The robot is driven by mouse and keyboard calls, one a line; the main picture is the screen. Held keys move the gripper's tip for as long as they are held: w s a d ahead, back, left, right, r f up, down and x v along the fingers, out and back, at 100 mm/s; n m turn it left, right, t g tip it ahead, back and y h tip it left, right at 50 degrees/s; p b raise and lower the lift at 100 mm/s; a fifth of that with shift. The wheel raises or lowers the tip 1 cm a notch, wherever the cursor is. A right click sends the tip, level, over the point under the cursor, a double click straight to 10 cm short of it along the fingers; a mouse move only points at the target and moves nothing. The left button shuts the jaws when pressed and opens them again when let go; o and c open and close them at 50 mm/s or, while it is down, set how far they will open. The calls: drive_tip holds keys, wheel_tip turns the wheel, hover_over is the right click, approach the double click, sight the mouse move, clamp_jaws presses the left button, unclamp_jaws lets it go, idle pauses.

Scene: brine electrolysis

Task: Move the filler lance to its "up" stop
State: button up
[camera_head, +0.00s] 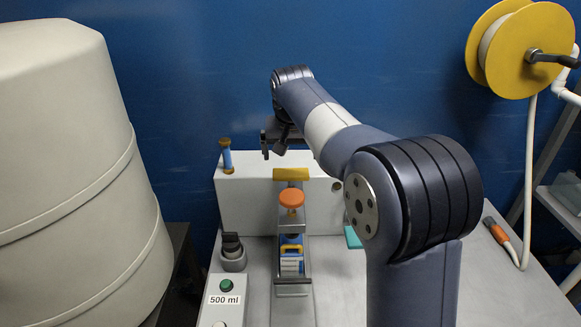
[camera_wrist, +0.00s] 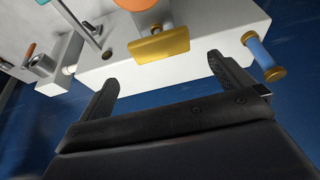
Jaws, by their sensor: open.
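A yellow crossbar (camera_head: 291,174) stands at the white housing, above an orange knob (camera_head: 291,197); this looks like the filler lance's handle, but I cannot be sure. In the wrist view the yellow bar (camera_wrist: 160,45) lies beyond the gap between my fingers, at the housing's edge. My gripper (camera_head: 273,150) is above and behind the housing in the head view. In the wrist view my gripper (camera_wrist: 162,72) is open with nothing between its fingers, apart from the bar. The lance's lower part is not clearly visible.
A blue pin with brown ends (camera_head: 226,156) stands on the housing (camera_head: 240,200); it shows near my right finger in the wrist view (camera_wrist: 264,57). A "500 ml" button box (camera_head: 222,300) is in front. A large beige vessel (camera_head: 75,150) fills the left. A yellow reel (camera_head: 515,50) hangs upper right.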

sight(291, 173)
drive_tip(key=x, duration=0.8)
drive_tip(key=c, duration=1.1)
drive_tip(key=shift+r+p, duration=1.95)
drive_tip(key=shift+r, duration=0.4)
drive_tip(key=shift+w, duration=0.1)
drive_tip(key=o, duration=1.1)
drive_tip(key=shift+r, duration=0.15)
